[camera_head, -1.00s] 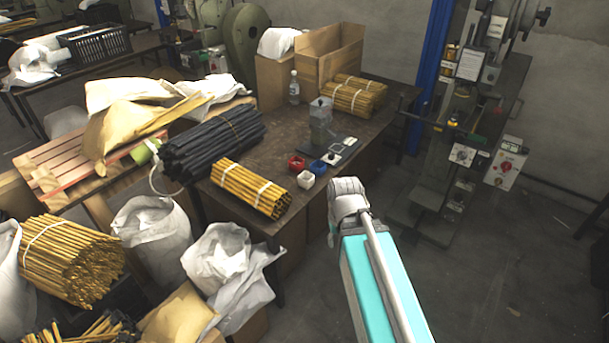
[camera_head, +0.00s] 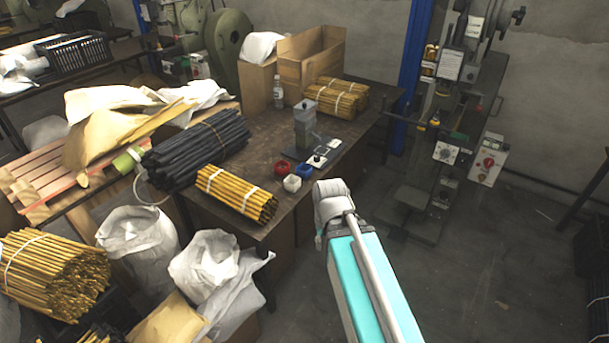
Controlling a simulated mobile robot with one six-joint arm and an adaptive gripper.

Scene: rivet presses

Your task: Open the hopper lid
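My arm, with a teal link and grey joint, reaches up from the bottom, in front of and below the table's front right corner. The arm's visible end is a rounded grey joint, apart from the hopper. My gripper's fingers do not show.
Red (camera_head: 283,170), white (camera_head: 292,183) and blue (camera_head: 303,171) small bins sit before the hopper. Yellow rod bundles (camera_head: 236,194) and black rods (camera_head: 195,150) lie to the left. A clear bottle (camera_head: 278,92) stands behind. A press (camera_head: 440,150) stands right; floor between is partly free.

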